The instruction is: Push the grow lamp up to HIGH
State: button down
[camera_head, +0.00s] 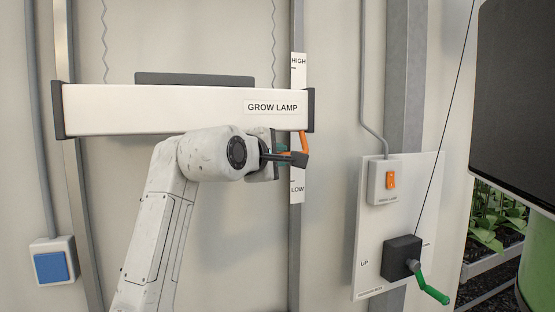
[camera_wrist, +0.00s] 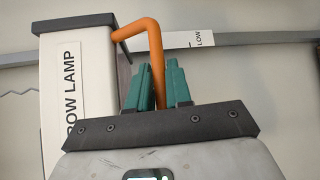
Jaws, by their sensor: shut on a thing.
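The grow lamp (camera_head: 180,110) is a long white bar with dark end caps, on the wall rails. Its label reads GROW LAMP, and it also shows in the wrist view (camera_wrist: 62,120). It sits level beside a white scale strip (camera_head: 297,170), between the HIGH mark above and the LOW mark below. A bent orange handle (camera_head: 304,141) hangs from its right end. My gripper (camera_head: 292,156) is just below that end. In the wrist view, its green fingers (camera_wrist: 156,80) are shut on the orange handle (camera_wrist: 155,45). The fingertips are partly hidden in the head view.
Right of the lamp, a white board (camera_head: 430,195) holds an orange switch (camera_head: 391,180) and a black box with a green crank (camera_head: 430,288). A blue wall switch (camera_head: 52,266) is at lower left. A dark panel (camera_head: 520,80) stands at far right. The wall above the lamp shows hanging cords.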

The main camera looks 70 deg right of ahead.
aim_at(283, 92)
notch_tip(283, 92, up, 13)
jog(key=p, duration=0.4)
jog(key=shift+f+p, duration=0.1)
jog(key=shift+p, duration=0.2)
jog(key=shift+r, duration=0.5)
jog(key=c, duration=1.2)
grip_release()
jog(key=shift+c, duration=0.2)
jog(key=shift+o, duration=0.5)
jog(key=shift+a+f, duration=0.1)
jog(key=shift+a, duration=0.3)
jog(key=a+r+b, duration=0.1)
jog(key=a+b, duration=0.2)
jog(key=a, duration=0.7)
jog(key=shift+w+r, duration=0.25)
jog(key=shift+w, duration=0.2)
